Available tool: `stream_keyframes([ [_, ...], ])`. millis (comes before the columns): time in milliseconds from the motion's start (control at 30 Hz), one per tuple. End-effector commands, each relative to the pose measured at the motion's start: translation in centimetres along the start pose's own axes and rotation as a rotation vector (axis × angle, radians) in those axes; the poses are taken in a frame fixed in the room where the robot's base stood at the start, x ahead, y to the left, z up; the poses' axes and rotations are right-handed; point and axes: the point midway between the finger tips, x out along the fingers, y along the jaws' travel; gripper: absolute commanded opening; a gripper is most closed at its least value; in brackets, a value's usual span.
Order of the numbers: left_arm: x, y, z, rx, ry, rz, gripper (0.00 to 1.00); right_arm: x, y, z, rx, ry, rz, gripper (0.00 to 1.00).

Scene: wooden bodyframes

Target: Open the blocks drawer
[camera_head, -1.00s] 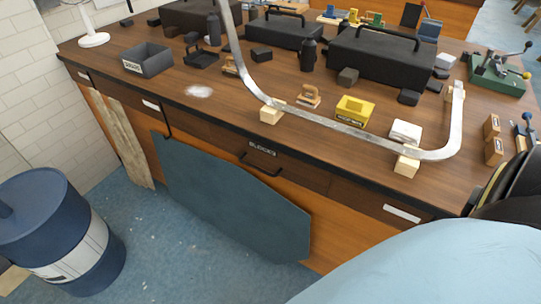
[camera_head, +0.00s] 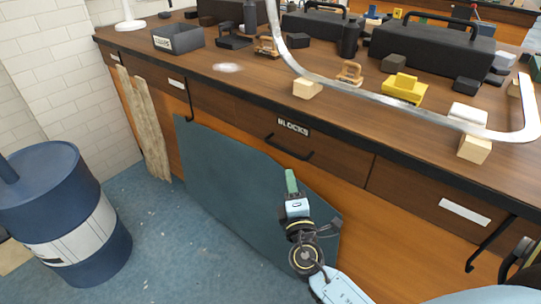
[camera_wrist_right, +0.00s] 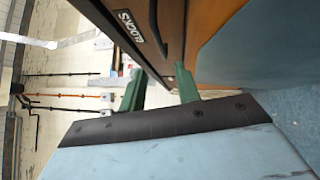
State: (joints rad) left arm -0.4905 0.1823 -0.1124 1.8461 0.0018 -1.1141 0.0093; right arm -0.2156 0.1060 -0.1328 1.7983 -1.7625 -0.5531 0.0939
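The blocks drawer (camera_head: 335,158) is a dark wood front under the bench top, with a "BLOCKS" label (camera_head: 293,127) and a black bar handle (camera_head: 289,149). It looks shut, flush with its neighbours. In the right wrist view the label (camera_wrist_right: 130,27) and the handle (camera_wrist_right: 154,18) show at the top. My right gripper (camera_head: 291,181) is below the handle in the head view, apart from it. The right wrist view shows its green fingers (camera_wrist_right: 160,88) spread, with nothing between them. My left gripper is not in view.
A blue-grey panel (camera_head: 220,165) leans against the bench front below the drawer. A blue barrel (camera_head: 58,200) stands on the floor at left. A curved metal strip (camera_head: 350,88) lies across the bench top (camera_head: 185,68) on wooden blocks, among tools and black cases.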

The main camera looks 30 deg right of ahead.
Motion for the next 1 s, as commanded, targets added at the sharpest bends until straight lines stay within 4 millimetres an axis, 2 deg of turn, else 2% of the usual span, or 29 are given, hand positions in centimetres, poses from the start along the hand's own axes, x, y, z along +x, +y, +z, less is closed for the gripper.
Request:
stream_keyframes([
  [300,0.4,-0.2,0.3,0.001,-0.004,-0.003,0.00,6.6,0.1,0.0,0.002,-0.002,0.000,0.33],
  [500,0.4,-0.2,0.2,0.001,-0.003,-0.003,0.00,10.1,0.0,0.0,0.002,0.000,-0.003,0.33],
  [700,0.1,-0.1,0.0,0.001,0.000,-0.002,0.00,11.9,-0.1,-0.1,0.002,0.001,-0.004,0.33],
  [1000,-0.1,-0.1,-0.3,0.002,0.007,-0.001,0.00,12.3,-0.1,0.0,0.002,0.001,-0.005,0.33],
])
